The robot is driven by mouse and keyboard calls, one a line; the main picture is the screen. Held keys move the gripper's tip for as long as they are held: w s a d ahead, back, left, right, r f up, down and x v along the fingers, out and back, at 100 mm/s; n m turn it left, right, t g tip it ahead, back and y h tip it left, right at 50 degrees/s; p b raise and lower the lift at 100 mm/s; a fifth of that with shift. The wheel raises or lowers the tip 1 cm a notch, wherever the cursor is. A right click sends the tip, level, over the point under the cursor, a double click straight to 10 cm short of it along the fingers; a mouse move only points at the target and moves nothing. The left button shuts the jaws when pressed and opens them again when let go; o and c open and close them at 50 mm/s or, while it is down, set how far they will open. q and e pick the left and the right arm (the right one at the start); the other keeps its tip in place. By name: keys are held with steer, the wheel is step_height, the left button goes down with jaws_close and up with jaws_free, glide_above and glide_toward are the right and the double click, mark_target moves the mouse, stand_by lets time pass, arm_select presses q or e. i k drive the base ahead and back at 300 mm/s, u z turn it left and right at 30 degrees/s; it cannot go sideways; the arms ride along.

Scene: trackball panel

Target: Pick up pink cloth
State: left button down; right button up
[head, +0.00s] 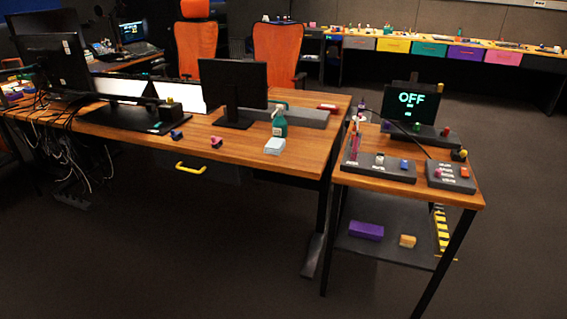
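No clearly recognisable pink cloth shows in the head view. Another small pink piece (438,173) sits on the right control box of the side table. Neither of my grippers is in view.
The floor in front (170,265) is clear.

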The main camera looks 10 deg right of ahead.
mark_target(275, 146)
steer(key=z, duration=0.55)
steer(key=i, duration=1.4)
steer(key=u, duration=0.55)
